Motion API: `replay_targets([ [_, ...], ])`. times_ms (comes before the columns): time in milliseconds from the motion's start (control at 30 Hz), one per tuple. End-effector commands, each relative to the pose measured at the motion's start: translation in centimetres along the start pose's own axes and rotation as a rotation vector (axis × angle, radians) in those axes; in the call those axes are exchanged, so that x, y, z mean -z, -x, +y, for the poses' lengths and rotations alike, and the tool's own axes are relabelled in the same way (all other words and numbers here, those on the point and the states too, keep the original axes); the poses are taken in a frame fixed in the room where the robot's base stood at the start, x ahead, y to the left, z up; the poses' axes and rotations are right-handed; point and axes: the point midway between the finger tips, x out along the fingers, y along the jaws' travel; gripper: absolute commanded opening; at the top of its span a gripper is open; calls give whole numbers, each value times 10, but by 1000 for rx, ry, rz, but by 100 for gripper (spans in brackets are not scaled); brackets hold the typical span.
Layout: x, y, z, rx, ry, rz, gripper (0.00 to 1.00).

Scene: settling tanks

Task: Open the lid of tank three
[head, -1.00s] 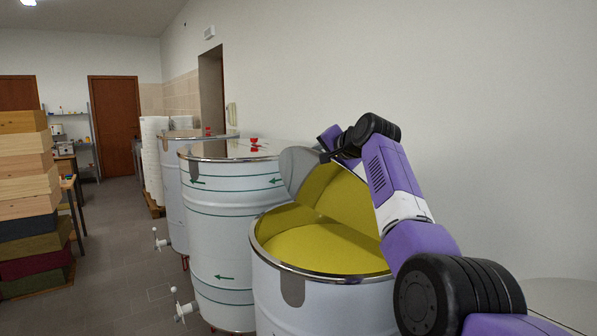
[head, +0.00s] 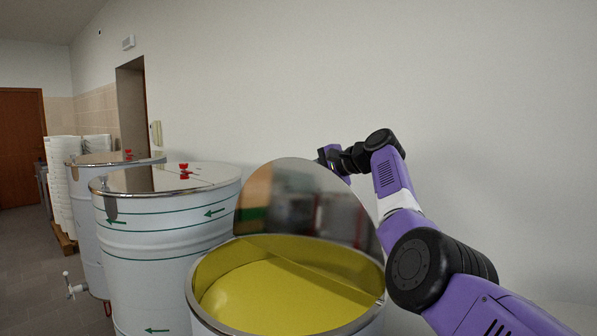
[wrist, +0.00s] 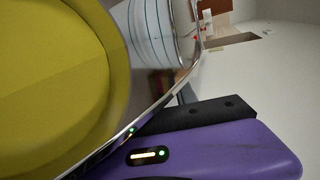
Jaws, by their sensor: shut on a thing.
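The nearest steel tank (head: 192,280) is open at the top and shows a yellow surface (head: 255,290) inside. Its half-round mirror-like lid (head: 310,205) stands raised, tilted up along the middle of the tank. My arm reaches behind it from the right. My gripper (head: 332,160) is at the lid's far upper side, its fingers hidden by the lid in the head view. In the wrist view, my gripper's dark finger (wrist: 205,115) lies beside the shiny lid edge (wrist: 150,105). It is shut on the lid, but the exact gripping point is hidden.
Two more lidded tanks with green lines and red knobs stand to the left, one close (head: 165,225) and one farther (head: 85,185). White stacked buckets (head: 60,180) are behind them. A plain wall runs close behind the tanks. Clear floor lies at far left.

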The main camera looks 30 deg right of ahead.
Motion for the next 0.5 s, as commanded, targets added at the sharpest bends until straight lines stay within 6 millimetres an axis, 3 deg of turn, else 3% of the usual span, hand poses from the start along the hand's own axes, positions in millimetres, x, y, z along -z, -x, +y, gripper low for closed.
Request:
replay_targets([
  [433, 1, 0, -2, 7, -5, -2, 0],
  [467, 1, 0, -2, 7, -5, -2, 38],
  [500, 1, 0, -2, 6, -5, -2, 46],
])
